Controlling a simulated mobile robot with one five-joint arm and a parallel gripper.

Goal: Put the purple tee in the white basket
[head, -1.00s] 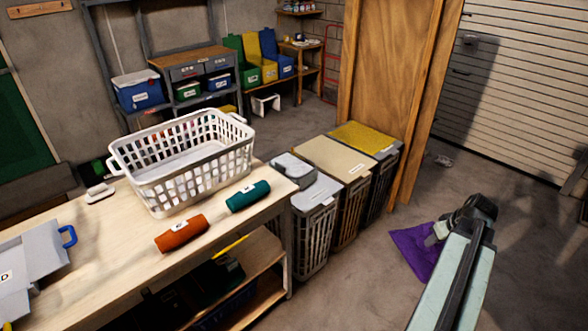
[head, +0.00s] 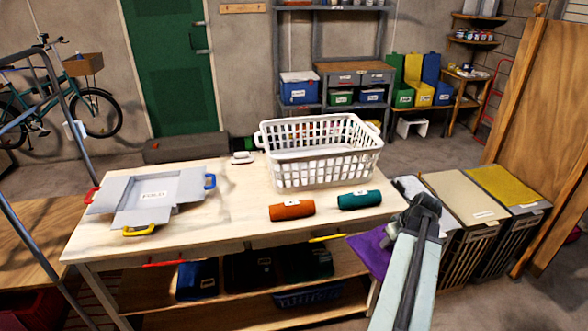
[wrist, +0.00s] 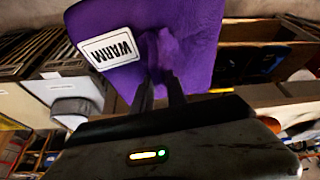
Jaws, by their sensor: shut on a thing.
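The purple tee (head: 372,252) hangs from my gripper (head: 386,238) at the front right corner of the table in the head view, partly hidden behind my arm. In the wrist view the tee (wrist: 190,40) is pinched between the two fingers (wrist: 160,92), and a white "WARM" label (wrist: 110,48) shows on it. The white basket (head: 325,168) stands upright on the table, behind and to the left of my gripper. Its visible inside looks empty.
The wooden table (head: 235,222) bears an orange roll (head: 292,210), a teal roll (head: 359,200) in front of the basket, and a grey folding board (head: 150,198) at left. Lidded hampers (head: 468,200) stand close to the right of my arm.

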